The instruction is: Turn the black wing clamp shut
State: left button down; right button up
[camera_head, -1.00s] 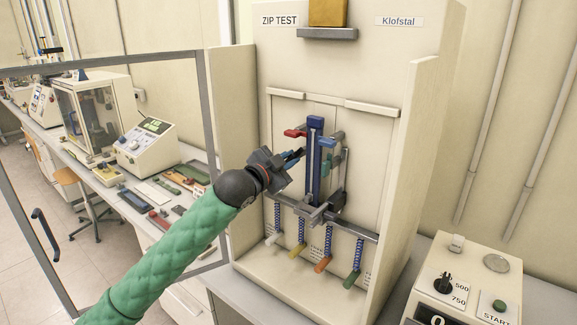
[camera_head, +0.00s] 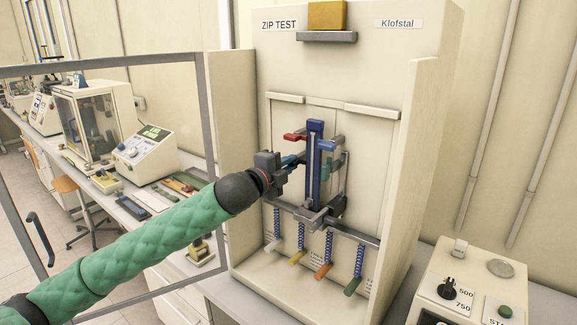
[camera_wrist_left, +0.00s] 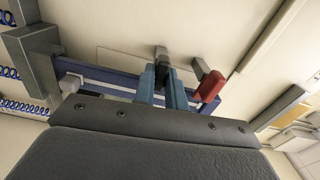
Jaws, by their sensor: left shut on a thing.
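The zip test machine (camera_head: 380,90) holds an upright blue rail (camera_head: 315,165) with small wing clamps at its sides. My left gripper (camera_head: 297,159) is at the left of the rail, just below the red clamp (camera_head: 294,137). In the left wrist view, its two light-blue fingers lie close together against the black wing clamp (camera_wrist_left: 162,55), with the red clamp (camera_wrist_left: 211,86) beside them. The gripper is shut on the black clamp, which it mostly hides in the head view. My right gripper is out of view.
A grey crossbar (camera_head: 345,230) with several springs and coloured handles is below. A control box (camera_head: 470,270) stands at front right; a framed clear panel (camera_head: 210,100) is at left.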

pick_arm(q)
jog(key=shift+f+m, duration=0.15)
jog(key=shift+m, duration=0.35)
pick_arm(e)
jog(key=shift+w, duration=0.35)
pick_arm(q)
jog(key=c, duration=1.4)
grip_release()
jog(key=shift+c, duration=0.2)
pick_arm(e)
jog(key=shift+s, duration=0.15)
pick_arm(q)
jog(key=shift+s, duration=0.1)
